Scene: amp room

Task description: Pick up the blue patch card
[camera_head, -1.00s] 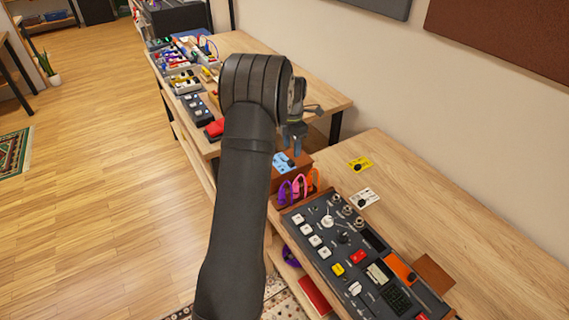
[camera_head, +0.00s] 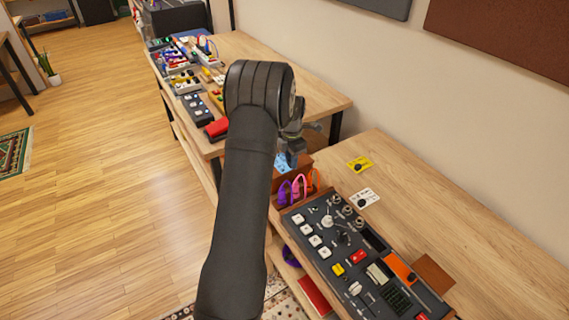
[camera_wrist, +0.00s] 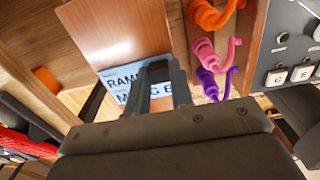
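The blue patch card (camera_head: 281,162) lies on a small wooden box, just under my gripper (camera_head: 291,160), which hides part of it. In the wrist view the card (camera_wrist: 118,80) is pale blue with dark printed letters, partly covered by the fingers. My gripper (camera_wrist: 158,72) has its two fingers apart, with part of the card showing between them. A dark part of the card, seemingly its knob, is near the fingertips. Whether the fingers touch it I cannot tell.
Purple, pink and orange cables (camera_head: 299,186) hang on the near side of the wooden box (camera_head: 308,166). A dark control panel (camera_head: 340,235) stands nearer. A yellow card (camera_head: 360,163) and a white card (camera_head: 365,198) lie right of the box.

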